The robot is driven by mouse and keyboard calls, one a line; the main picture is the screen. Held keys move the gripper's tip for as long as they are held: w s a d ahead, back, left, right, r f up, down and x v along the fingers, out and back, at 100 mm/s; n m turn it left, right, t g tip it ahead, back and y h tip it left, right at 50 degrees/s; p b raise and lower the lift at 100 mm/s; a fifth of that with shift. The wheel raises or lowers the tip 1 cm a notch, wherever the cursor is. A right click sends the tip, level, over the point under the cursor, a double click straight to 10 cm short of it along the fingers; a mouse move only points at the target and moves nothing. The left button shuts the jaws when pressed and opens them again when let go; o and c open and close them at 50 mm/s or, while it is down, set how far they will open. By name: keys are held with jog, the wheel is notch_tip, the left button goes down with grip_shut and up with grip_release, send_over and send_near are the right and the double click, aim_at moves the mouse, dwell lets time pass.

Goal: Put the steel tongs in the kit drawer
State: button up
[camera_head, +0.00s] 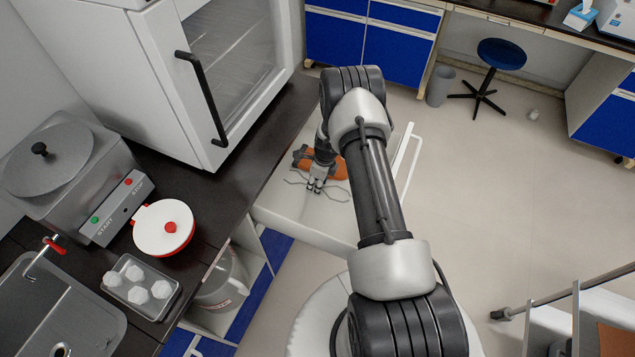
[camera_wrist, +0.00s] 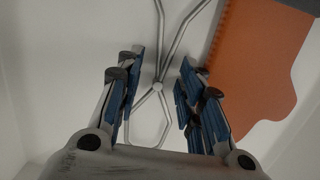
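The steel tongs (camera_head: 339,191) lie in the white pulled-out drawer (camera_head: 285,216). In the wrist view the tongs (camera_wrist: 158,87) show a crossed pivot and thin grey arms running up and down the picture. My gripper (camera_head: 315,187) is low inside the drawer, over the tongs. In the wrist view my gripper (camera_wrist: 157,85) has its blue-padded fingers apart, one on each side of the pivot. I see no finger touching the tongs. Part of the tongs is hidden by the gripper in the head view.
An orange item (camera_wrist: 260,60) with a dark part lies right of the tongs in the drawer. The drawer sticks out below the dark counter (camera_head: 205,205), which bears a white-and-red pot (camera_head: 150,238) and a tray (camera_head: 122,303). A white cabinet (camera_head: 170,70) stands behind. Open floor lies right.

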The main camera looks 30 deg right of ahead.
jog(key=s+a+r+n+p, duration=0.15)
jog(key=r+n, duration=0.25)
jog(key=r, duration=1.1)
jog(key=a+r+n+p, duration=0.2)
jog(key=a+r+n, duration=0.1)
jog(key=r, duration=1.2)
jog(key=s+a+r+n+t, duration=0.1)
jog(key=s+a+r+n, duration=0.2)
jog(key=r, duration=0.4)
jog(key=s+a+r+n+t, duration=0.1)
jog(key=s+a+r+n, duration=0.1)
jog(key=s+r+n, duration=0.3)
jog(key=s+a+r+n, duration=0.2)
jog(key=s+r+n, duration=0.1)
jog(key=s, duration=0.4)
jog(key=s+a+r+n, duration=0.2)
jog(key=s+r+n, duration=0.2)
jog(key=s+n, duration=0.2)
jog(key=s+a+r+n+t+h, duration=0.1)
jog(key=s+r+n, duration=0.3)
jog(key=s, duration=0.4)
jog(key=shift+a, duration=0.6)
